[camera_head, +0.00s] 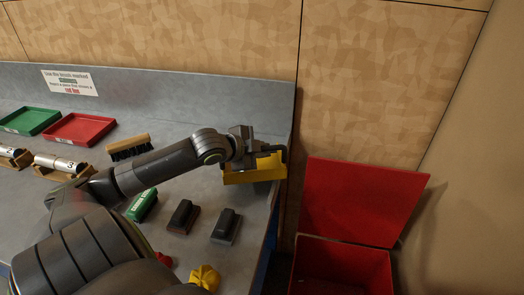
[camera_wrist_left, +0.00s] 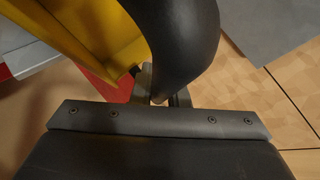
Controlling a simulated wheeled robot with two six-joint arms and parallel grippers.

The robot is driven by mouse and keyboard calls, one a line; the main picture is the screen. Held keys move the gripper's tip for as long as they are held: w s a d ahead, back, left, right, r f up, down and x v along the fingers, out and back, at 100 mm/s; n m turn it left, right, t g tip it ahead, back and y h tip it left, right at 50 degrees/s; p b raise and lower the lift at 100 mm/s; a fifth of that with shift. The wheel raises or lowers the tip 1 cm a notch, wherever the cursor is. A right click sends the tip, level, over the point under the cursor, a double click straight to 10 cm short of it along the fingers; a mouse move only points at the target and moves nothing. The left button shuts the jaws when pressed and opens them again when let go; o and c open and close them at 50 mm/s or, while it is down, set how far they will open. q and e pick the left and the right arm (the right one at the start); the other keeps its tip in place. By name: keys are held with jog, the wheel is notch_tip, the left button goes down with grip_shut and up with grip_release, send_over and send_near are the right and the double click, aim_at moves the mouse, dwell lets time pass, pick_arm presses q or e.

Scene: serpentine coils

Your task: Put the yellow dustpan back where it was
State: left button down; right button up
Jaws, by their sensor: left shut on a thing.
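The yellow dustpan (camera_head: 252,176) is at the right end of the grey workbench in the head view, near its right edge. My left gripper (camera_head: 262,152) is shut on its dark handle. In the left wrist view the dustpan's yellow body (camera_wrist_left: 88,35) fills the upper left, and its thick black curved handle (camera_wrist_left: 185,35) passes between the fingers (camera_wrist_left: 158,88). I cannot tell whether the dustpan touches the bench. My right gripper is not in view.
On the grey bench (camera_head: 205,95) are a green tray (camera_head: 30,121), a red tray (camera_head: 80,129), a wooden brush (camera_head: 128,146), a green block (camera_head: 142,205), two dark brushes (camera_head: 183,216) and a yellow knob-like thing (camera_head: 205,277). A red open bin (camera_head: 345,265) stands right of the bench.

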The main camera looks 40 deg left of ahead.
pick_arm(q)
jog(key=shift+f, duration=0.2)
jog(key=shift+f, duration=0.15)
jog(key=shift+f+b, duration=0.35)
jog(key=shift+f, duration=0.05)
jog(key=c, duration=1.4)
grip_release()
jog(key=shift+r, duration=0.1)
